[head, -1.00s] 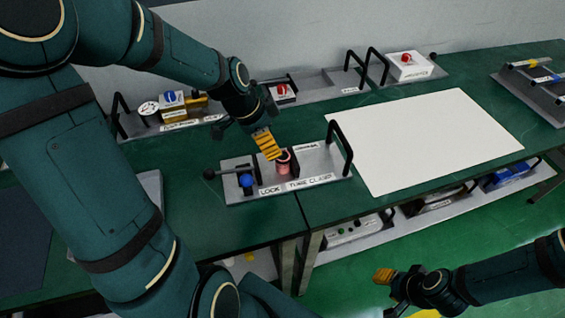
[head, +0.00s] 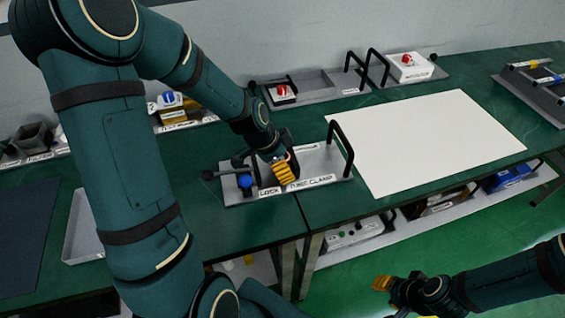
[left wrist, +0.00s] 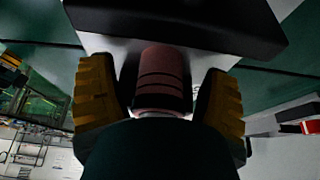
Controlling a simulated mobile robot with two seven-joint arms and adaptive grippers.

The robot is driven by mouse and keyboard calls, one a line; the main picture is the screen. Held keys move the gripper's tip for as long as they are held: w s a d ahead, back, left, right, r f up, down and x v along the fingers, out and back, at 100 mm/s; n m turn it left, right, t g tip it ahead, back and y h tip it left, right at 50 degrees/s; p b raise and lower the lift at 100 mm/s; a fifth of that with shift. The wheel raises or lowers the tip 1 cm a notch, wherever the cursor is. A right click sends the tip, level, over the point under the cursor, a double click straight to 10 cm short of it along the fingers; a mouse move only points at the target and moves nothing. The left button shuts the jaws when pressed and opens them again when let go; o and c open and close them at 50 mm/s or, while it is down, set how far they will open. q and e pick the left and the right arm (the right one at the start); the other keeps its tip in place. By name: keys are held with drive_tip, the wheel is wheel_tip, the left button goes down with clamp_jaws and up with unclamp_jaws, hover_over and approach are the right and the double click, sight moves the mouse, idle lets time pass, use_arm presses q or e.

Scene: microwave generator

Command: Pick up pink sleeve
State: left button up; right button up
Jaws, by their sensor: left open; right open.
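The pink sleeve (left wrist: 163,78) is a short dark-pink cylinder with ring grooves, seen in the left wrist view between the two yellow finger pads of my left gripper (left wrist: 160,100). The pads stand on either side of it, with a gap visible at least on the left. In the head view my left gripper (head: 283,172) is over the tube clamp fixture (head: 318,160) and hides most of the sleeve. My right gripper (head: 388,286) is open and empty, low at the right over the floor.
The fixture has a blue knob (head: 247,181) at its left and a black handle (head: 341,146) at its right. A white sheet (head: 425,140) lies right of it. Trays with red-knobbed boxes (head: 284,92) stand along the wall. A grey tray (head: 84,226) is at the left.

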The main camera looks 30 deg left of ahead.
use_arm(q)
drive_tip(key=c, duration=1.3)
drive_tip(key=shift+r, duration=0.1)
